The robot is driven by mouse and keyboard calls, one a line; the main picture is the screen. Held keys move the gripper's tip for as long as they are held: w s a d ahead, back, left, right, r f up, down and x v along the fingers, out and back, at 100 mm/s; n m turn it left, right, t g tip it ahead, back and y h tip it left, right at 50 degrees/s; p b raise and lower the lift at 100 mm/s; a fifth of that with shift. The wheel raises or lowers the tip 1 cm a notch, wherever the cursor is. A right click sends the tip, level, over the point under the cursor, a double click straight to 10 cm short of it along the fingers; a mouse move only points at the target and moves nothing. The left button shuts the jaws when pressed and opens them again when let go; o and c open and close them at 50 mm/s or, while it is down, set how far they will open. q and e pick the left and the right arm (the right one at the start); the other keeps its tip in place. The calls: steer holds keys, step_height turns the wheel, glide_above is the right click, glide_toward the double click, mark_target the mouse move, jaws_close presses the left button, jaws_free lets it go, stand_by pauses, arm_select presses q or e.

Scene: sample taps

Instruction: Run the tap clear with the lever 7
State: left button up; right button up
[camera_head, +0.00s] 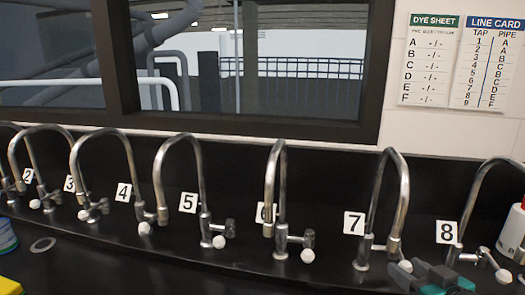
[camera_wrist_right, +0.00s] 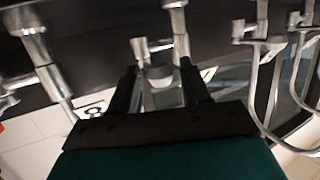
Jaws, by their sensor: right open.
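Tap 7 (camera_head: 403,190) is a tall chrome gooseneck tap behind the black counter, with a white number 7 label (camera_head: 354,223) beside it. My right gripper (camera_head: 412,267), teal and dark, is low in front of tap 7's base, and its lever is largely hidden there in the head view. In the right wrist view the gripper (camera_wrist_right: 160,80) is open. A pale round lever knob (camera_wrist_right: 160,76) shows between its two dark fingers; I cannot tell whether they touch it. No stream of water is visible at tap 7's spout. My left gripper is not in view.
Tap 6 (camera_head: 281,190) stands left of tap 7. Tap 8 (camera_head: 470,205), with its white-knobbed lever, stands close on the right. A white and red bottle (camera_head: 513,232) is at the right edge. A yellow item (camera_head: 9,286) lies at lower left. The dye sheet (camera_head: 431,60) and line card (camera_head: 492,62) hang above.

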steer(key=shift+w+a+f, duration=0.1)
steer(key=shift+w, duration=0.45)
steer(key=shift+w+d+b, duration=0.15)
steer(key=shift+d+b, duration=0.25)
steer(key=shift+d, duration=0.65)
steer(key=shift+w+d+b, duration=0.2)
steer(key=shift+d+b, duration=0.15)
steer(key=shift+d, duration=0.75)
steer(key=shift+w+d+b, duration=0.15)
steer(key=shift+d+b, duration=0.25)
steer(key=shift+d, duration=0.65)
stand_by(0.5)
